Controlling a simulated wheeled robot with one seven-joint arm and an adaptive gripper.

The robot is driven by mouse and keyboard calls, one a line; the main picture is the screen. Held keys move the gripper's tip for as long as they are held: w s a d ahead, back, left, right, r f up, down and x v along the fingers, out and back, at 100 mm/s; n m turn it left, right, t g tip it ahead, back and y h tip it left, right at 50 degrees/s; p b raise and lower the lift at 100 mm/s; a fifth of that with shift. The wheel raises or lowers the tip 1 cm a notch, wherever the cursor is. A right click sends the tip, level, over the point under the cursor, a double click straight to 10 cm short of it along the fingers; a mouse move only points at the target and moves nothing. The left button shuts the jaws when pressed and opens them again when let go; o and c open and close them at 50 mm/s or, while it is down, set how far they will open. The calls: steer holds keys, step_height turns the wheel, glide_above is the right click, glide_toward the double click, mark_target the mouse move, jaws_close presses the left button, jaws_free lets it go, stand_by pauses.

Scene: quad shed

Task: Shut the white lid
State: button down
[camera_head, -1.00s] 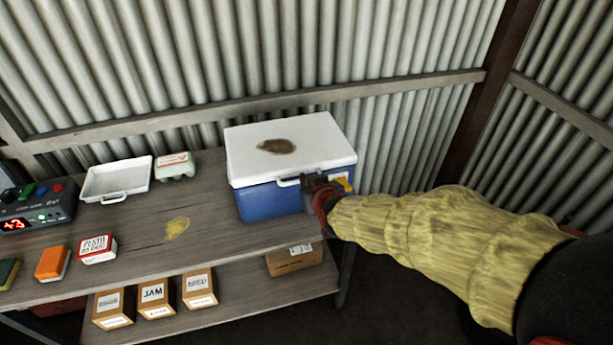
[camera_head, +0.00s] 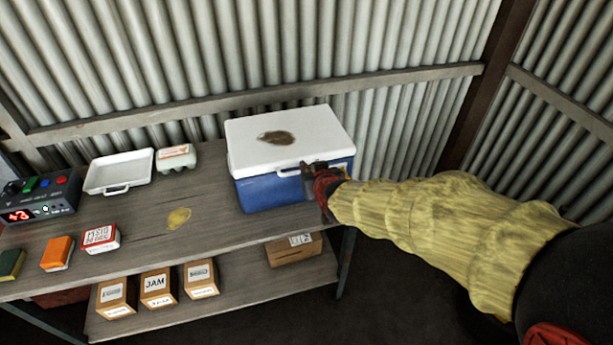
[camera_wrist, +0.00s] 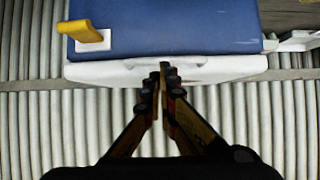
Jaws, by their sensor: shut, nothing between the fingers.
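The white lid (camera_head: 320,125) lies flat over the blue cooler box (camera_head: 270,194), with a brown stain on its top. No gap shows between lid and box. A white handle (camera_head: 290,173) is at its front edge. My gripper (camera_head: 308,172) is shut and empty at the front edge of the lid, right of the handle. In the wrist view, the fingertips (camera_wrist: 163,68) overlap the lid's white edge (camera_wrist: 100,73), with the blue box (camera_wrist: 170,25) beyond; I cannot tell whether they touch. A yellow part (camera_wrist: 80,32) sits on the box front.
The wooden bench (camera_head: 215,210) also holds a white tray (camera_head: 118,173), an egg carton (camera_head: 177,157), a red-and-white box (camera_head: 101,238), an orange block (camera_head: 57,253) and a control box (camera_head: 42,200). Cardboard boxes (camera_head: 155,290) stand on the lower shelf. Corrugated wall is close behind.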

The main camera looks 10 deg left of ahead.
steer(key=s+d+f+g+h+p, duration=0.1)
steer(key=s+d+f+g, duration=0.15)
steer(key=s+f, duration=0.35)
steer(key=s+d+f+g+p, duration=0.1)
steer(key=s+d+f, duration=0.3)
steer(key=s, duration=0.5)
steer(key=s+d+r+m+g+h, duration=0.1)
steer(key=s+d+r+m+h, duration=0.2)
steer(key=s+d+r, duration=1.3)
steer(key=d+r+m, duration=0.1)
steer(key=d+r, duration=0.2)
steer(key=shift+s+d+r+g+h, duration=0.15)
steer(key=shift+r+g+h, duration=0.05)
steer(key=shift+g+h, duration=0.15)
